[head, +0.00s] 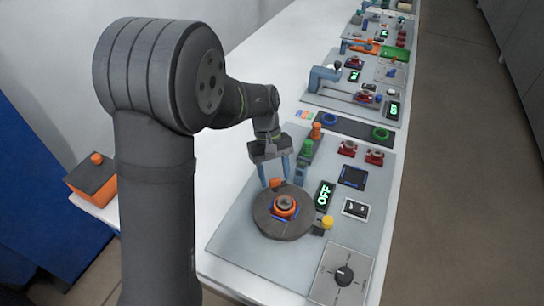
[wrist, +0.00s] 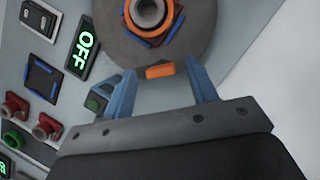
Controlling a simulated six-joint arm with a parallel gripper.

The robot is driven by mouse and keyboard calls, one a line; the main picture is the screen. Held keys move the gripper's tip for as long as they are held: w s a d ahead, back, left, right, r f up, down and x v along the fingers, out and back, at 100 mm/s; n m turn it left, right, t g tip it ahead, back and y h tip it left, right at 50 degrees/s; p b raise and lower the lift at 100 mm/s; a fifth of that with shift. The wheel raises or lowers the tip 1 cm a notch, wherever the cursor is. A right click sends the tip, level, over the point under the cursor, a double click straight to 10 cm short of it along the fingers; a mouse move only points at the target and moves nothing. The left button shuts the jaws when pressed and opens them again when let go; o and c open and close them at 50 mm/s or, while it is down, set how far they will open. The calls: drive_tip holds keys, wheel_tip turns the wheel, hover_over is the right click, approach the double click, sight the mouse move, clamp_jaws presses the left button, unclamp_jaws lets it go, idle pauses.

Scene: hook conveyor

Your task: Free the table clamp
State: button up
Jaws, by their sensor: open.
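A dark round table (head: 268,222) sits on the nearest grey panel, with an orange ring and blue-edged part (head: 285,207) at its centre. A small orange block (head: 277,183), which looks like the clamp, is at the table's rim on the side of my arm. My gripper (head: 274,176) is open above that rim, its two blue fingers apart. In the wrist view the orange block (wrist: 160,71) appears between the fingertips (wrist: 159,80), against the dark round table (wrist: 192,30). I cannot tell whether either finger touches it.
A display (head: 324,195) reading OFF, a yellow button (head: 327,222) and a black dial (head: 344,275) are near the round table. Green and orange knobs (head: 308,147) stand behind my gripper. Red knobs (head: 374,157) are farther right. An orange-and-black box (head: 92,178) lies at left.

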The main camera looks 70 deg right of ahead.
drive_tip(key=v, duration=1.7)
drive_tip(key=shift+s, duration=0.1)
drive_tip(key=x, duration=1.7)
drive_tip(key=shift+f, duration=0.15)
